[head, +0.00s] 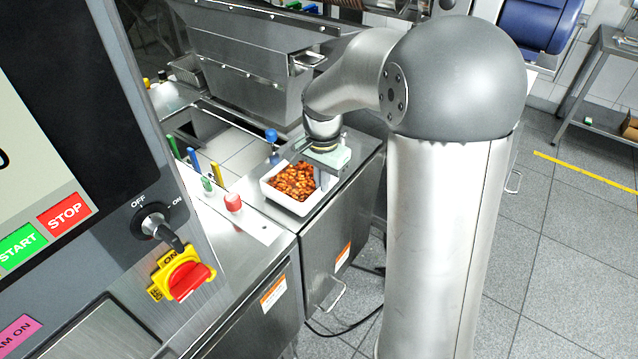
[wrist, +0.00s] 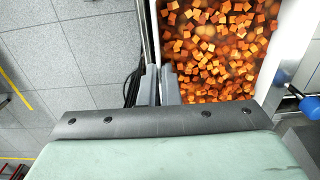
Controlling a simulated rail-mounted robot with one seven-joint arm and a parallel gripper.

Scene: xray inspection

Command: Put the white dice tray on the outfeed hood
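The white dice tray (head: 270,193), filled with orange-brown dice, is at the steel cabinet top (head: 352,168) in the head view. It looks level; whether it touches the top is hard to tell. My gripper (head: 322,186) points down at the tray's right side. In the wrist view, the gripper fingers (wrist: 160,92) stand close together on either side of the tray's thin wall (wrist: 157,35), apparently closed on it. The outfeed hood is not labelled; I cannot tell which steel housing it is.
A steel surface (head: 232,248) beside the tray holds a red-capped piece (head: 233,202) and coloured sticks. A blue-topped item (head: 271,137) stands behind the tray. A large steel housing (head: 262,75) is at the back. The control panel with a red switch (head: 188,280) fills the left.

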